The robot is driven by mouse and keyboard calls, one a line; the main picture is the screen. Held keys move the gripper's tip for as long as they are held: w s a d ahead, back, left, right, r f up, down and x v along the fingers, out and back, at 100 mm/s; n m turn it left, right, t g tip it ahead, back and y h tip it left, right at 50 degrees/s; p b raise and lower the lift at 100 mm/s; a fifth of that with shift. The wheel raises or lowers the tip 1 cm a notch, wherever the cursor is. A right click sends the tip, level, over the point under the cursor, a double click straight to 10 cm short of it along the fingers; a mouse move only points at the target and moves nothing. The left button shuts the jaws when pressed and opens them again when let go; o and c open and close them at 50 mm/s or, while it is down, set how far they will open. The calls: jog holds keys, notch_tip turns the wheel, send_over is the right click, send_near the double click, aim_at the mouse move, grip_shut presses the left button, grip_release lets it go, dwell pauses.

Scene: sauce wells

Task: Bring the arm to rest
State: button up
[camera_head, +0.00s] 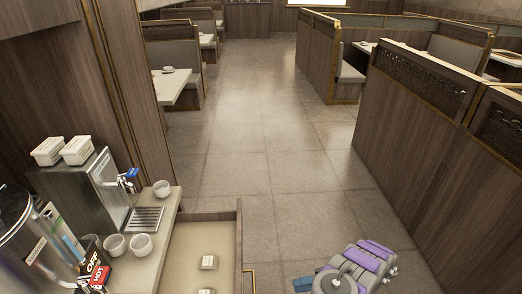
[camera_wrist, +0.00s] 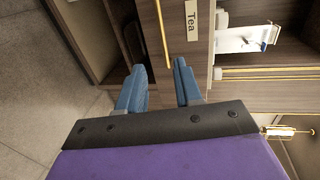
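My arm shows at the bottom right of the head view as purple and grey links (camera_head: 368,257), low over the floor beside the counter. The wrist view shows my gripper (camera_wrist: 160,78) with its two blue fingers apart and nothing between them. Beyond the fingers is a wooden cabinet front with a gold bar handle and a "Tea" label (camera_wrist: 192,20).
An open drawer (camera_head: 240,235) juts out from the counter close to my arm, with small pale items (camera_head: 208,262) inside. A drink machine (camera_head: 85,190) and white bowls (camera_head: 140,244) stand on the counter. The aisle floor (camera_head: 255,145) is clear; booth partitions (camera_head: 415,130) line the right.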

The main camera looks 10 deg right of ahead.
jog(key=w+a+r+n+g, duration=0.1)
jog(key=a+r+n+g, duration=0.15)
jog(key=a+r, duration=0.65)
jog(key=w+a+r+n+g, duration=0.1)
jog(key=a+r+g, duration=0.35)
jog(key=r, duration=0.85)
jog(key=s+a+r+h, duration=0.3)
jog(key=s+a+r, duration=0.25)
jog(key=r, duration=0.25)
jog(key=s+r+h, duration=0.6)
jog(key=s+r, duration=0.1)
jog(key=s, duration=0.6)
jog(key=s+d+r+m+t+h, duration=0.1)
jog(key=s+d+t+h, duration=0.3)
jog(key=s+d, duration=0.7)
jog(key=s+m+h, duration=0.1)
jog(key=s+h, duration=0.1)
jog(key=s, duration=0.1)
jog(key=shift+r+m+h, duration=0.3)
jog(key=shift+r+m, duration=0.05)
jog(key=shift+a, duration=0.1)
